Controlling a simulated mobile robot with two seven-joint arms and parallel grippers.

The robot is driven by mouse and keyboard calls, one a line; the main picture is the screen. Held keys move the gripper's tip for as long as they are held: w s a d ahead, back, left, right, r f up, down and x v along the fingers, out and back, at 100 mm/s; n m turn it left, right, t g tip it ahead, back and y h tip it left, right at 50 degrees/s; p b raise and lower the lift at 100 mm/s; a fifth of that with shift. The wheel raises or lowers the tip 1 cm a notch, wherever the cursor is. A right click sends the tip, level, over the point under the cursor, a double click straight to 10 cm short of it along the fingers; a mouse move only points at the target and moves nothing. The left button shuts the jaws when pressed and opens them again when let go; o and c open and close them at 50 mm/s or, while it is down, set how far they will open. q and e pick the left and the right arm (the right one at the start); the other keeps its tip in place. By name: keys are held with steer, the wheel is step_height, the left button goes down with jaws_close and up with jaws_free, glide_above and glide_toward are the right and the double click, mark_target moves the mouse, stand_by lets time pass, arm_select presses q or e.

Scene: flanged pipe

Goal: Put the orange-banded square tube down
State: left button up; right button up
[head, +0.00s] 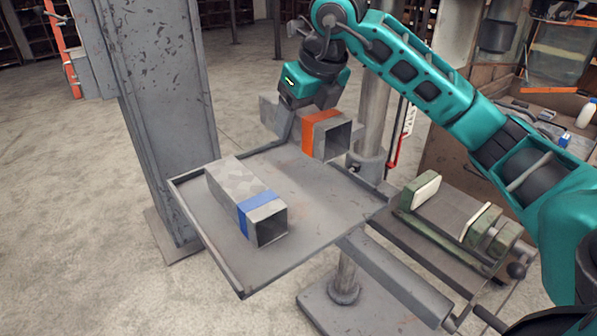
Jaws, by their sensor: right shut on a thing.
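The orange-banded square tube (322,133) is a short grey square pipe with an orange band near its open end. It is held above the back part of a grey metal tray table (310,198). My right gripper (300,118) comes down from above and is shut on this tube; its fingertips are partly hidden behind the band. A second square tube with a blue band (245,200) lies on the left part of the tray, its open end facing front right. My left gripper is not in view.
A grey steel column (155,100) stands just left of the tray. A round post (375,90) rises behind it. A green vise (470,220) sits to the right. The tray's middle and right surface is clear.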

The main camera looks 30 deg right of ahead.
glide_above(296, 180)
steer(key=s, duration=0.1)
step_height(296, 180, down, 6)
steer(key=shift+s+d+f, duration=0.1)
steer(key=shift+s, duration=0.05)
step_height(296, 180, down, 4)
steer(key=shift+f+b, duration=0.1)
steer(key=shift+b, duration=0.35)
steer(key=o, duration=1.5)
steer(key=shift+c, duration=0.2)
